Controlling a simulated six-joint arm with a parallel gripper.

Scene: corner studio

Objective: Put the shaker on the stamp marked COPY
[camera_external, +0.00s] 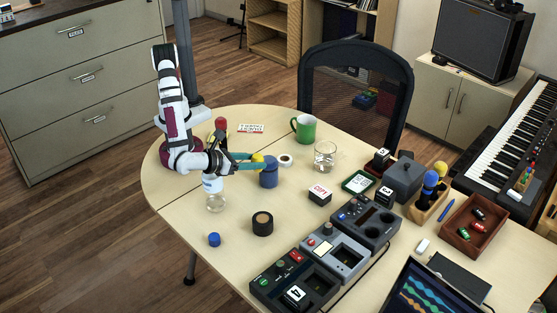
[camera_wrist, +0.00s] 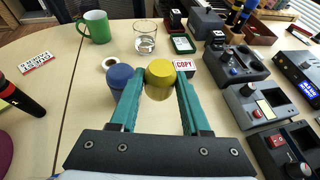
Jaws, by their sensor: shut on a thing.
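My gripper (camera_external: 257,163) has teal fingers and is shut on a yellow, rounded shaker (camera_wrist: 160,71), also seen in the external view (camera_external: 257,158). The shaker is held at the fingertips, above the table. The stamp marked COPY (camera_external: 320,195) is a small block with a white top and red lettering, standing on the table to the right of my gripper. In the wrist view the COPY stamp (camera_wrist: 185,65) shows just beyond the right fingertip, partly hidden. The shaker is apart from it in the external view.
A blue cylinder (camera_external: 268,178) stands close beside the fingers. A tape roll (camera_external: 286,160), green mug (camera_external: 306,129) and glass (camera_external: 325,156) are behind. Grey devices (camera_external: 335,250) line the front right.

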